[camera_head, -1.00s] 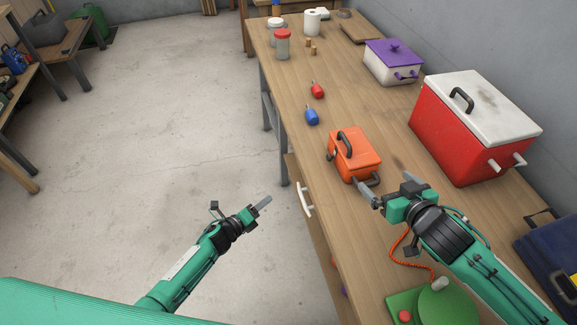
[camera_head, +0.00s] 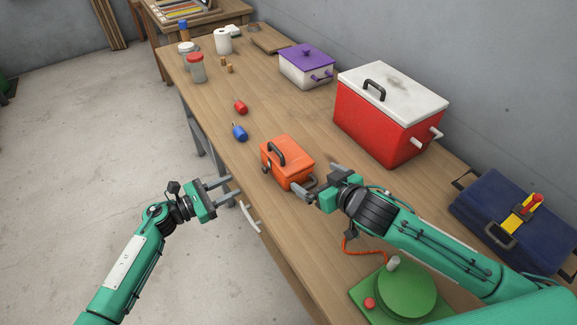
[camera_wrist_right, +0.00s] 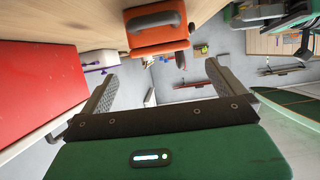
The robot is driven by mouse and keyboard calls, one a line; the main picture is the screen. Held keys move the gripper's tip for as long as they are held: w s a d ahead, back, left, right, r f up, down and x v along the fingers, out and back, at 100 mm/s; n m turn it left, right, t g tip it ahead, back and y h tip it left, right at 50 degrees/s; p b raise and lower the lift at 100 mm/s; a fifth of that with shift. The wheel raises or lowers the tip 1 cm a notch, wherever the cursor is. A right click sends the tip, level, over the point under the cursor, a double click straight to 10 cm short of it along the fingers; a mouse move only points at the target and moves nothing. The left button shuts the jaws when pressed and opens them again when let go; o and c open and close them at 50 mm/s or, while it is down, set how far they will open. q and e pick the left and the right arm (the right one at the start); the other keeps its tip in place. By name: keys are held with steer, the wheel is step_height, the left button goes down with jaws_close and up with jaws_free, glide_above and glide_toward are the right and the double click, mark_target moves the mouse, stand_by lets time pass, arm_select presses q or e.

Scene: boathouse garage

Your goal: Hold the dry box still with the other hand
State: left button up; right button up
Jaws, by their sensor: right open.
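The dry box, an orange box (camera_head: 286,160) with a dark lid handle, sits upright on the wooden bench near its front edge. My right gripper (camera_head: 322,181) is open at the box's near right end, with its fingers pointing toward the box's dark side handle. In the right wrist view the orange box (camera_wrist_right: 158,38) lies beyond the open fingers (camera_wrist_right: 160,88); nothing is between them. My left gripper (camera_head: 224,190) is open and empty, off the bench's front edge near a pale drawer handle, left of the box and apart from it.
A red cooler with a white lid (camera_head: 375,130) stands behind the box. A blue case (camera_head: 490,215) and a green round turntable (camera_head: 405,290) are to the right. A blue float (camera_head: 240,133) and a red float (camera_head: 240,107) lie on the bench (camera_head: 215,100) farther left.

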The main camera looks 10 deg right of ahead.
mark_target(301, 168)
steer(key=x, duration=1.1)
steer(key=shift+f, duration=0.1)
